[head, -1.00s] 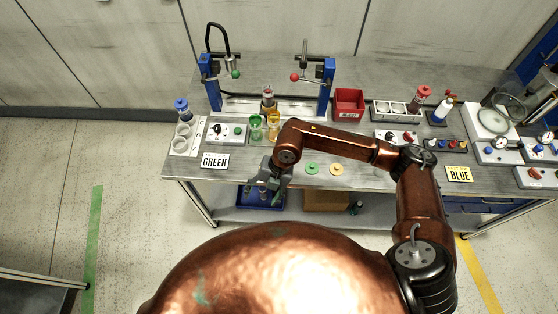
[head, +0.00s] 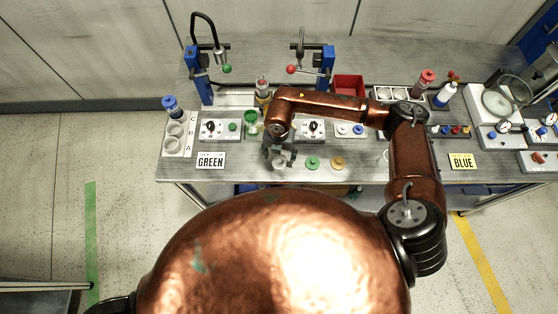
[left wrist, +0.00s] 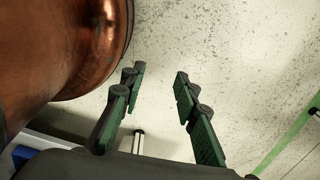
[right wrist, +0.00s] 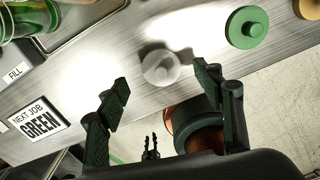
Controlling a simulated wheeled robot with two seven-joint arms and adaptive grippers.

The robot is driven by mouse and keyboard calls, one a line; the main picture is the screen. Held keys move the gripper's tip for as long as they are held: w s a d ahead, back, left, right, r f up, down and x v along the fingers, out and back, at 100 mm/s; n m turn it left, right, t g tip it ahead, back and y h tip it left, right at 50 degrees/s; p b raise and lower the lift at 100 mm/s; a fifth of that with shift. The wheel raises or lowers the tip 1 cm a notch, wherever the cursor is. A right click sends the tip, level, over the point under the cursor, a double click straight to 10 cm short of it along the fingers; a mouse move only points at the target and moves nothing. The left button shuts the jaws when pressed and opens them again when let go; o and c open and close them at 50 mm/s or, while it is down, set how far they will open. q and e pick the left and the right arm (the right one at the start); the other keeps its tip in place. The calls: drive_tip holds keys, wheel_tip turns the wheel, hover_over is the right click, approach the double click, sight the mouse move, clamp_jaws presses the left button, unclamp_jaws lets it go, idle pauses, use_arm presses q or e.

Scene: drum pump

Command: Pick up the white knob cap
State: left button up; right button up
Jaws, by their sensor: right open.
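The white knob cap (head: 279,162), a round disc with a small raised knob, lies on the grey bench top near its front edge. It also shows in the right wrist view (right wrist: 161,67). My right gripper (right wrist: 162,84) is open and empty, its fingers on either side of the cap in that view. Whether the fingertips are down at the cap's height I cannot tell. In the head view my right gripper (head: 278,152) partly covers the cap's far side. My left gripper (left wrist: 158,75) is open and empty over the floor, away from the bench.
A green cap (head: 312,162) and a yellow cap (head: 338,162) lie to the right of the white one. The GREEN sign (head: 211,160) stands to the left. A green-filled beaker (head: 251,122) and switch boxes stand behind. The bench's front edge is close.

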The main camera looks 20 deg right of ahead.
sight(279, 160)
wheel_tip(279, 160, down, 4)
drive_tip(key=shift+s+r, duration=0.1)
drive_tip(key=shift+r, duration=0.1)
use_arm(q)
drive_tip(key=shift+w+r, duration=0.2)
drive_tip(key=shift+w, duration=0.3)
drive_tip(key=shift+w+r, duration=0.15)
drive_tip(key=shift+w, duration=0.3)
use_arm(e)
drive_tip(key=c, duration=0.8)
